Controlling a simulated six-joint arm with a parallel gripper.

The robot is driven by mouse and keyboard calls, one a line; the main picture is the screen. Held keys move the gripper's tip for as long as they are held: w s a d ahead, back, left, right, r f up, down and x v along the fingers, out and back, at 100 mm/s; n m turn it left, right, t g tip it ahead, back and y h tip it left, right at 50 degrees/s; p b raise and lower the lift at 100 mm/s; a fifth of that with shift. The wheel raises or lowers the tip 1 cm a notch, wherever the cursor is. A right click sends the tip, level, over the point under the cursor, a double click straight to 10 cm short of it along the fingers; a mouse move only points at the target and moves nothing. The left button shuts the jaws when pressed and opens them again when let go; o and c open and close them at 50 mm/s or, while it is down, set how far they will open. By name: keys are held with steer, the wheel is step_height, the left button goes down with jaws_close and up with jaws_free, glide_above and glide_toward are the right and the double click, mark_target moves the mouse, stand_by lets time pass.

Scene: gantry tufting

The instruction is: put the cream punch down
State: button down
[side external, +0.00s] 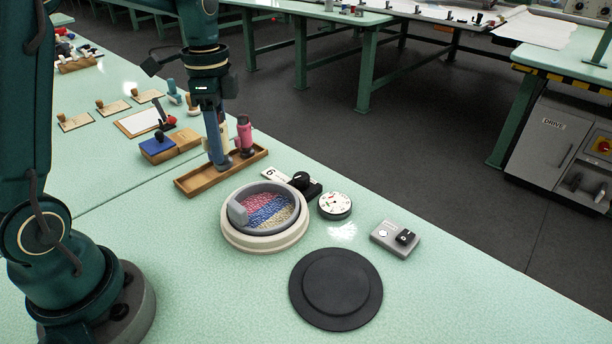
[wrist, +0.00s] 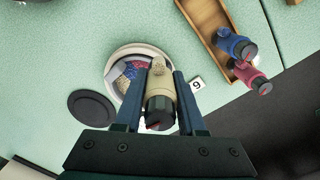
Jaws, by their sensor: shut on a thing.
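The cream punch (wrist: 160,90) is between the two fingers of my gripper (wrist: 158,78), which is shut on it. In the side view my gripper (side external: 216,128) points down above the wooden tray (side external: 190,185), and only a sliver of the cream punch (side external: 224,128) shows behind the blue parts. I cannot tell whether its lower end touches anything. The pink punch (side external: 244,134) stands at the far end of the tray. In the wrist view the blue punch (wrist: 232,42) stands beside the pink punch (wrist: 250,76).

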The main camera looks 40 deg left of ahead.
steer(key=s+a+r+n, duration=0.2)
steer(key=s+a+n, duration=0.5)
steer(key=s+a, duration=0.7)
steer(key=w+d+f, duration=0.1)
steer(key=w+f, duration=0.1)
steer(key=w, duration=0.2)
steer(key=w+d+f, duration=0.1)
steer(key=w+f, duration=0.1)
steer(key=w, duration=0.2)
steer(key=w+d+f, duration=0.1)
steer(key=w+f, duration=0.2)
steer(key=w, duration=0.1)
steer(key=shift+w+d, duration=0.15)
steer(key=shift+d, duration=0.1)
steer(key=shift+f, duration=1.95)
steer(key=shift+f, duration=0.1)
steer(key=c, duration=0.5)
jaws_free()
